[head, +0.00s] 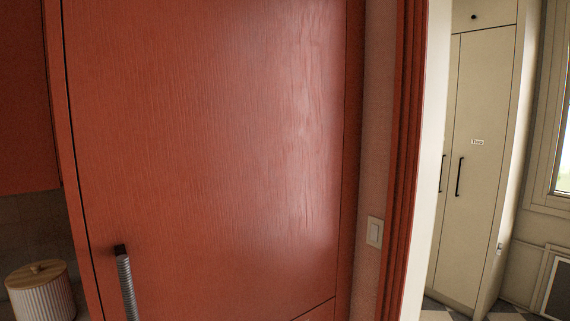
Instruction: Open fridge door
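A tall red wood-grain door (210,140), which looks like the fridge door, fills the middle of the head view and appears shut. Its handle (127,287), a ribbed grey bar on a dark mount, is at the door's lower left. The handle's lower end is cut off by the bottom edge of the view. Neither of my grippers is in view. Nothing is seen touching the door or the handle.
A striped canister with a wooden lid (41,292) stands at the lower left. A red cabinet (24,100) hangs above it. A light switch (374,232) is right of the door. Beyond the red frame (405,150), cream cabinets (480,150) stand near a window.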

